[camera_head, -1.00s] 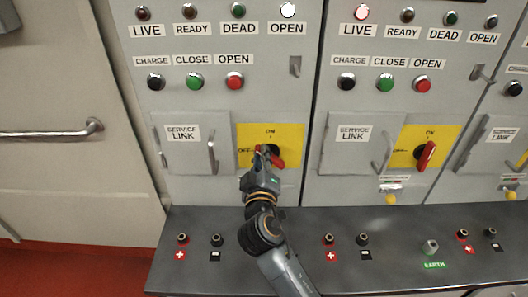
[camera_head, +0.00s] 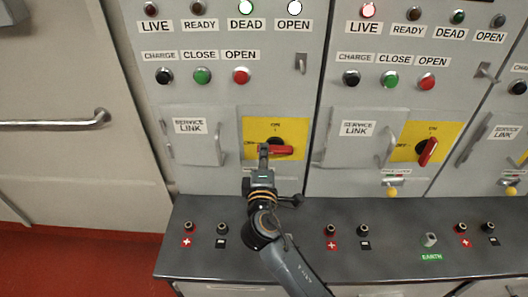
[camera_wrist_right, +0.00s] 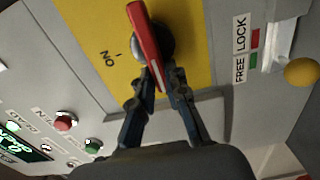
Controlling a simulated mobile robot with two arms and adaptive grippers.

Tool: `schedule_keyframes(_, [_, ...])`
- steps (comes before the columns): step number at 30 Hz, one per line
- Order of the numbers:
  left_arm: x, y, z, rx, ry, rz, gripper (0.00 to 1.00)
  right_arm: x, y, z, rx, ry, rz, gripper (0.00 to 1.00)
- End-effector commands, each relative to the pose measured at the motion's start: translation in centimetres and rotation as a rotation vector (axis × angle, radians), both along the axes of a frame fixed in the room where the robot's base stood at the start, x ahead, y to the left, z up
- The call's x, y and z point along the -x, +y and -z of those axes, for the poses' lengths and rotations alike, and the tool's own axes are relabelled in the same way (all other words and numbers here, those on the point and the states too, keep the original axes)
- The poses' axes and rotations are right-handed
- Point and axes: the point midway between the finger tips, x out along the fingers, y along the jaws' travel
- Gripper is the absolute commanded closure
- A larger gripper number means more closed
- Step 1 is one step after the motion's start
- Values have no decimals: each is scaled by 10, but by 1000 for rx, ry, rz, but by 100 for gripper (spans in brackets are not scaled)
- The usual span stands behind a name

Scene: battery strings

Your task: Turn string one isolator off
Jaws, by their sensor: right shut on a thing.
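The string one isolator is a red handle (camera_head: 281,150) on a black hub, on a yellow plate (camera_head: 293,126) marked ON at the top. The handle lies about level, its left end at the OFF side where my gripper partly hides the lettering. My right gripper (camera_head: 264,149) is at that left end. In the right wrist view, the fingers (camera_wrist_right: 158,80) are closed around the end of the red handle (camera_wrist_right: 147,38), with the yellow plate (camera_wrist_right: 85,25) behind. My left gripper is not in view.
String one's DEAD (camera_head: 246,7) and OPEN (camera_head: 295,8) lamps are lit. String two's isolator handle (camera_head: 428,152) stands tilted near ON, with its LIVE lamp (camera_head: 368,10) lit. A dark shelf (camera_head: 300,245) with sockets lies below. A service link door handle (camera_head: 218,144) is left of my gripper.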

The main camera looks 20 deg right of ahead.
Motion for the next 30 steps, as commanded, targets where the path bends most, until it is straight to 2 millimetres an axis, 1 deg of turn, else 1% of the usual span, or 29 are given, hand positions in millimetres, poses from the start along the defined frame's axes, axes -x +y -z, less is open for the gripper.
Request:
schedule_keyframes(16, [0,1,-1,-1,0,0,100,0,-1,-1,26,3,0,100])
schedule_keyframes(17, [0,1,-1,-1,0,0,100,0,-1,-1,26,3,1,82])
schedule_keyframes(18, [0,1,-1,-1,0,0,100,0,-1,-1,26,4,1,74])
schedule_keyframes(20, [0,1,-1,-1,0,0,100,0,-1,-1,25,4,1,63])
schedule_keyframes(30, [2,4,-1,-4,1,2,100,2,1,1,22,6,0,63])
